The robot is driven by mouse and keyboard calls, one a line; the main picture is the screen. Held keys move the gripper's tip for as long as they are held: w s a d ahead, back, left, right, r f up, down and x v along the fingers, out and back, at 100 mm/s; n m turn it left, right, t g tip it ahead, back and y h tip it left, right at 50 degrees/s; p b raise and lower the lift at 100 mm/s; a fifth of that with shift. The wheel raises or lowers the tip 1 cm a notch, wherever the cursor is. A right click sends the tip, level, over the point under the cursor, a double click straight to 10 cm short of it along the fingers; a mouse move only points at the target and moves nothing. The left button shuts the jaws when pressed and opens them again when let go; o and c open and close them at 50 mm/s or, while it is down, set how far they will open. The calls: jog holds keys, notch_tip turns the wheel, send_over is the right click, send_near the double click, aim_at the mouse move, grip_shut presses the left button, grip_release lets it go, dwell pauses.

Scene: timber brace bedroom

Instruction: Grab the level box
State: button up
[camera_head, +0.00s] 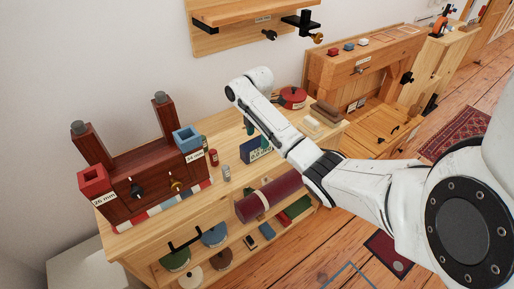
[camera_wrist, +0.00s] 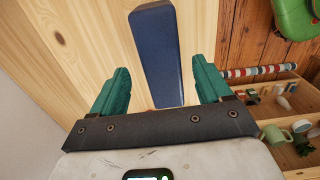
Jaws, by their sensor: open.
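A dark blue box (camera_head: 255,151) with a pale printed front stands on the wooden workbench top in the head view; I take it to be the level box. In the wrist view a long, narrow dark blue face (camera_wrist: 157,45), probably the same box's top, lies between the teal fingers. My gripper (camera_wrist: 160,75) is open, with one finger on each side of it and visible gaps. In the head view the fingers are partly hidden by my arm, just above the box. Contact cannot be seen.
A grey can (camera_head: 226,173) and a red can (camera_head: 213,157) stand left of the box. A red round container (camera_head: 292,97) and stacked blocks (camera_head: 325,114) sit to the right. A dark red roll (camera_head: 270,196) lies along the bench front. A shelf (camera_head: 245,12) hangs above.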

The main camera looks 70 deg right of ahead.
aim_at(257, 141)
jog(key=shift+s+a+f, duration=0.1)
jog(key=shift+a+f, duration=0.05)
jog(key=shift+f, duration=2.2)
jog(key=c, duration=1.2)
